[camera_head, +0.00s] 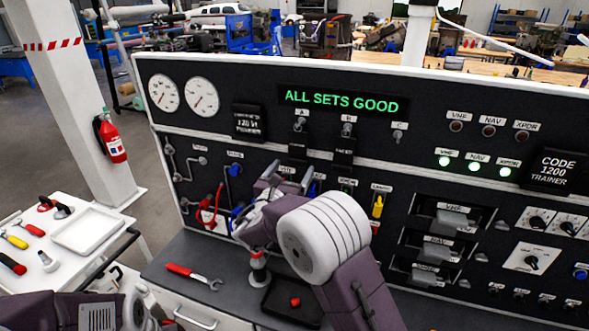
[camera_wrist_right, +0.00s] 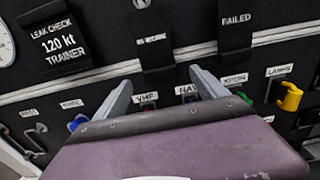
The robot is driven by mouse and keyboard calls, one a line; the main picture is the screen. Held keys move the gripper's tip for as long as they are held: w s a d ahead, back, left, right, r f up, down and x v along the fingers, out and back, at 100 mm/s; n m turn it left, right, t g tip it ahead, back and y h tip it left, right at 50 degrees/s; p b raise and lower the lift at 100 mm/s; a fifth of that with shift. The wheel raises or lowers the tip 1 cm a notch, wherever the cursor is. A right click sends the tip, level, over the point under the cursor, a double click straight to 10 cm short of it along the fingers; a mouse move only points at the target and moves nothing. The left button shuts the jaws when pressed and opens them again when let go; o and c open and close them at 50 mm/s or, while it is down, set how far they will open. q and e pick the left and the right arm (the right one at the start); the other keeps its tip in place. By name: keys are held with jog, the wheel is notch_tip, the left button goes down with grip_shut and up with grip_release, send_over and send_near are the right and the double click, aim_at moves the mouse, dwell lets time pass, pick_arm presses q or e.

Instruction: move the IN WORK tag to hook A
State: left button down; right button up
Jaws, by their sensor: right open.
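The black IN WORK tag (camera_wrist_right: 152,40) hangs on the panel below hook A (camera_head: 300,124); it also shows in the head view (camera_head: 298,151), where its lettering is unreadable. It appears to hang from that hook, though the contact is too small to be sure. My right gripper (camera_head: 289,175) is open in front of the panel, just below the tag. In the right wrist view its fingers (camera_wrist_right: 162,88) are spread with nothing held between them. The FAILED tag (camera_wrist_right: 236,25) hangs below hook B (camera_head: 347,128). My left gripper is out of view.
Hook C (camera_head: 398,134) is bare. The LEAK CHECK plate (camera_head: 248,121) is left of the tags. Coloured plugs line the panel below. A red-handled wrench (camera_head: 192,275) and a black tray (camera_head: 291,303) lie on the bench. My right forearm covers part of the panel.

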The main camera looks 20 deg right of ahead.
jog(key=v, duration=0.3)
jog(key=shift+s+a+b, duration=0.15)
jog(key=shift+s+b, duration=0.1)
jog(key=shift+b, duration=0.1)
jog(key=s+d+f+m+g+y+b, duration=0.1)
jog(key=s+d+f+m+g, duration=0.5)
jog(key=s+f, duration=0.3)
jog(key=s+d+f+m+g+y, duration=0.1)
jog(key=s+d+f+m+g, duration=0.45)
jog(key=s+f+m, duration=0.35)
jog(key=s+a+f+m+g+y, duration=0.2)
jog(key=s+a+f+m+y, duration=0.3)
jog(key=s+a+m+y, duration=0.3)
jog(key=shift+s+a+f+m+b, duration=0.4)
jog(key=shift+s+m, duration=1.15)
jog(key=shift+m, duration=1.75)
jog(key=shift+a, duration=0.1)
